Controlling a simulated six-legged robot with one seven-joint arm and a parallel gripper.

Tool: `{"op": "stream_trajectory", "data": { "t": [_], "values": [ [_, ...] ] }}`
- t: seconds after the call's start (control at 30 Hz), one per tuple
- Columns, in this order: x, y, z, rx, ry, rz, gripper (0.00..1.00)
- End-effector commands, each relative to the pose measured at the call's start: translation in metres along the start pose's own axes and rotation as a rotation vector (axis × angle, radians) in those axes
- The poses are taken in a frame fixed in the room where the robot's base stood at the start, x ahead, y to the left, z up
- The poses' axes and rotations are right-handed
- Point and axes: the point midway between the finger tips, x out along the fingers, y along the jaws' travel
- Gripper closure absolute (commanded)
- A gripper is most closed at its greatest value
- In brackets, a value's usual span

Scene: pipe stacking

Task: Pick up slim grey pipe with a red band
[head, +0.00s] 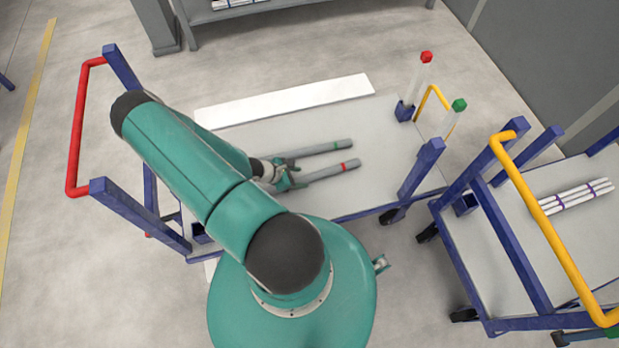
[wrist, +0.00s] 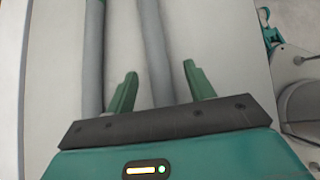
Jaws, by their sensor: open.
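The slim grey pipe with a red band (head: 325,172) lies on the flat bed of a cart, its red band near the right end. My gripper (head: 292,177) is over this pipe's left part, which my gripper and arm hide. In the wrist view my gripper (wrist: 160,68) is open, with one green finger on each side of a grey pipe (wrist: 152,40). No red band shows there. I cannot tell how far down the fingers reach around the pipe.
A second grey pipe with a green band (head: 320,149) lies alongside; it appears left of the fingers in the wrist view (wrist: 93,60). The cart bed (head: 390,160) has blue posts (head: 420,170) and a red handle (head: 78,130). Another cart (head: 585,240) at right holds white pipes (head: 575,197).

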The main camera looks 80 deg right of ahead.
Motion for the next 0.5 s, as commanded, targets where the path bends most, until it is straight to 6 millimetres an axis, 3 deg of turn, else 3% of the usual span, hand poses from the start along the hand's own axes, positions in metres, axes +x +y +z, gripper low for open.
{"op": "stream_trajectory", "data": {
  "t": [0.3, 0.5],
  "values": [
    [0.044, 0.004, 0.0, 0.0, -0.002, -0.002, 0.47],
    [0.049, 0.004, 0.0, 0.001, 0.0, 0.0, 0.47]
  ]
}}
